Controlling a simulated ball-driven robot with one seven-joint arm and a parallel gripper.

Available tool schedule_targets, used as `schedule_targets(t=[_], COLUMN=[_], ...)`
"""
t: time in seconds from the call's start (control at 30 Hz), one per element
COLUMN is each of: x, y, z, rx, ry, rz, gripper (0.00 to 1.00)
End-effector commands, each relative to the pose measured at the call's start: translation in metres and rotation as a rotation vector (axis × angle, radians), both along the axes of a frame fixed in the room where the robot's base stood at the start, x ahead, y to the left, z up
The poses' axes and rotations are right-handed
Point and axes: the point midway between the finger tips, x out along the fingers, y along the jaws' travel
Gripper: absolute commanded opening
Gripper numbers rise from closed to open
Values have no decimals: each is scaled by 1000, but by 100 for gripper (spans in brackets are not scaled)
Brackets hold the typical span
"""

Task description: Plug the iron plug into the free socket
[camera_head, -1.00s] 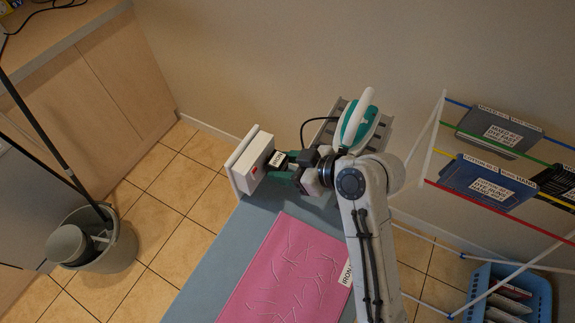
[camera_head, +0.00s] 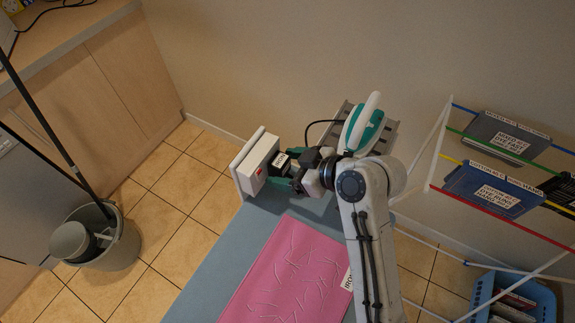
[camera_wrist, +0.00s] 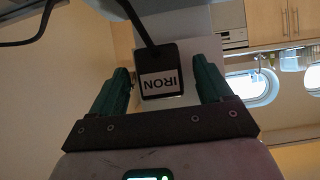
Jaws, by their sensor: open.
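The white and green iron (camera_head: 364,128) rests on a grey stand.
The ironing board (camera_head: 212,270) lies below with a pink wrinkled cloth (camera_head: 285,275) on it. A bucket (camera_head: 112,250) stands on the tiles at left.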

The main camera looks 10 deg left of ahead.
Motion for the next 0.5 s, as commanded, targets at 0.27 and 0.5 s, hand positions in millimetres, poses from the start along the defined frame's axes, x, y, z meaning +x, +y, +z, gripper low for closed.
schedule_targets(t=[0.27,0.5], x=[-5,-18], y=[-16,-54], z=[9,33], rx=[2,1], ry=[-1,-3], rz=[-2,-3], gripper=[79,79])
